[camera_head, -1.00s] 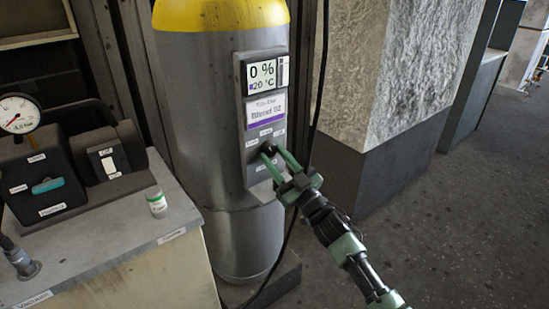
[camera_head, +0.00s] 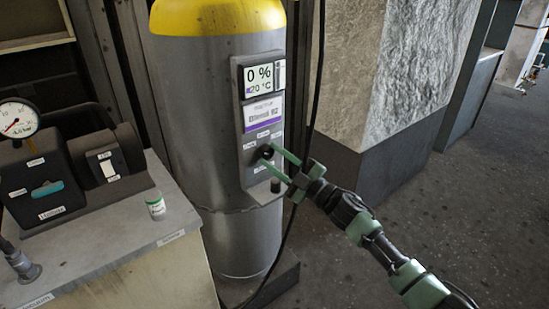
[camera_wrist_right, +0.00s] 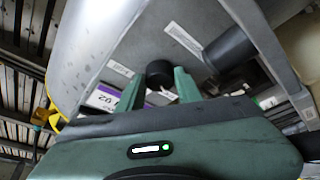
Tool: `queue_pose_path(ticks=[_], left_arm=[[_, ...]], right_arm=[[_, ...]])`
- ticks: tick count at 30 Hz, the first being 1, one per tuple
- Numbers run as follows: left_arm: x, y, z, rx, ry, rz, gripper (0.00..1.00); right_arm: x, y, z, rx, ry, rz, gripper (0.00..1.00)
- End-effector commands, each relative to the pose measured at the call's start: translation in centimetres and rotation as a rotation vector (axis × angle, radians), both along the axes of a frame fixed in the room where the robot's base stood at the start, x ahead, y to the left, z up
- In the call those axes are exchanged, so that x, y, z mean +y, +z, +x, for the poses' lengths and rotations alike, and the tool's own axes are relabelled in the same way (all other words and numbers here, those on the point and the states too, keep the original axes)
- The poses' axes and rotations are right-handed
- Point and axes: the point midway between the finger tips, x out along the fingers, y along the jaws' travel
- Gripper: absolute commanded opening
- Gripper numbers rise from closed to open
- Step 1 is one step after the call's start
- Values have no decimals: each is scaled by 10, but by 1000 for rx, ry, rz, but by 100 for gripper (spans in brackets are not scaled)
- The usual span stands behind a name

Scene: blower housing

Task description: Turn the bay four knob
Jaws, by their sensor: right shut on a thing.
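The control panel (camera_head: 249,175) is fixed to the front of a grey gas cylinder with a yellow top (camera_head: 205,130). Its dark round knob (camera_head: 265,151) sits below a purple-striped label, with small labels around it too small to read. My right gripper (camera_head: 271,156) is shut on this knob, with one green finger on each side. In the right wrist view the black knob (camera_wrist_right: 159,73) shows between the two finger ends. I cannot read a bay number on the panel. My left gripper is not in view.
The display (camera_head: 264,79) reads 0 % and 20 °C. A dark peg (camera_head: 275,185) sticks out below the knob. A bench (camera_head: 110,245) with a gauge (camera_head: 17,119), switch boxes and a small green-white jar (camera_head: 155,204) stands left. Open floor lies right.

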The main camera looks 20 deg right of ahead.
Motion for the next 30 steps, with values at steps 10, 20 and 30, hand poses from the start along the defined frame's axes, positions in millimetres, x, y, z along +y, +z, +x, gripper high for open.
queue_pose_path(ticks=[10, 20, 30], left_arm=[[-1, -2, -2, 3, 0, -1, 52], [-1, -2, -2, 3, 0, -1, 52], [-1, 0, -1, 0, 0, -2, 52]], right_arm=[[0, 0, 0, -6, -2, -15, 0], [0, 0, 0, -5, -1, -13, 56], [-9, -5, -12, -3, -1, -14, 56]])
